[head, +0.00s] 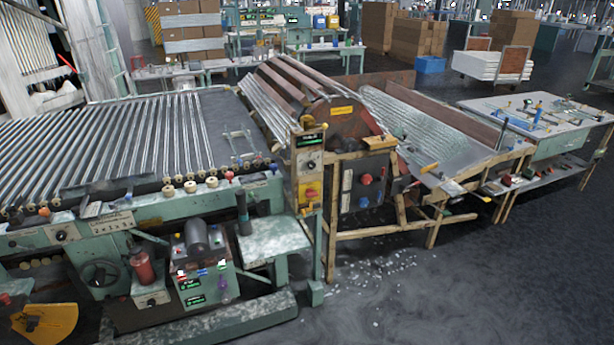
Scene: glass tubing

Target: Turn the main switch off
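A narrow upright control panel (308,170) stands at the right end of the green machine. Low on it is a yellow plate with a red rotary switch (311,193), which looks like the main switch. Its exact handle position is too small to tell. A dark round dial (311,165) and a small green-lit display (309,140) sit above it. To the right, a grey box (366,182) carries another red knob (366,179). Neither of my grippers is in view.
The green machine (130,215) with its roller bed (120,135) fills the left. The dark floor (440,300) at front right is open, with white bits scattered near the legs. A worktable (545,115) stands at right.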

